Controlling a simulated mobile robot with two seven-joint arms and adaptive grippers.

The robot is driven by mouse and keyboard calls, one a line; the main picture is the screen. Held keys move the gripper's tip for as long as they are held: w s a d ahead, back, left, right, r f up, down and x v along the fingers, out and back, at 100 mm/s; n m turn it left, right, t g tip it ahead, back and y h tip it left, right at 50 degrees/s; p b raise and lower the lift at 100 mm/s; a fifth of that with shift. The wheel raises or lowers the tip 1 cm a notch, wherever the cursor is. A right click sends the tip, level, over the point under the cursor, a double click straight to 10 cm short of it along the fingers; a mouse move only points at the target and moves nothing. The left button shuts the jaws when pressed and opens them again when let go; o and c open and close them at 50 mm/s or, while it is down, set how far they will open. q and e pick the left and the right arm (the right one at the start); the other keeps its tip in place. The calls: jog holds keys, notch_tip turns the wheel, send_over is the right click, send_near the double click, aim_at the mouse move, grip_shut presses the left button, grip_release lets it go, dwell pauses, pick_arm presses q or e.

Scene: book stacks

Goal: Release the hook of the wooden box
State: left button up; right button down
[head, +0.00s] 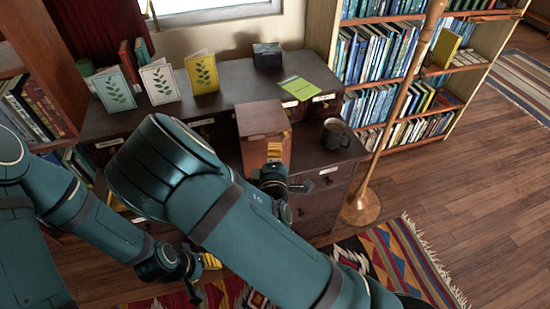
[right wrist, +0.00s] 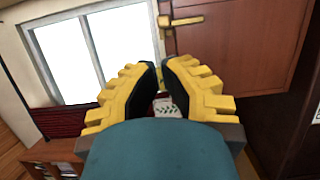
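The wooden box (head: 262,118) is reddish brown and stands on the dark cabinet top. In the right wrist view its brown face (right wrist: 235,50) fills the upper right, with a brass hook (right wrist: 182,20) lying across near its left edge. My right gripper (head: 275,150) is in front of the box in the head view. In the right wrist view its yellow, black-padded fingers (right wrist: 159,70) are drawn together at the tips, with nothing held, just below the hook and apart from it.
A dark mug (head: 336,134) stands right of the box. Behind are a green book (head: 304,88), a black box (head: 267,55) and several upright leaf cards (head: 202,73). A wooden lamp pole (head: 397,100) rises at the right. Bookshelves stand behind it.

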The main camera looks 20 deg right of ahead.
aim_at(284, 140)
pick_arm(q)
jog(key=shift+f, duration=0.2)
pick_arm(e)
jog(key=shift+x, duration=2.8)
pick_arm(q)
jog(key=shift+r, duration=0.1)
pick_arm(e)
jog(key=shift+s+d+r+m, duration=0.1)
jog(key=shift+d+r+m, duration=0.1)
jog(key=shift+d+m, duration=0.35)
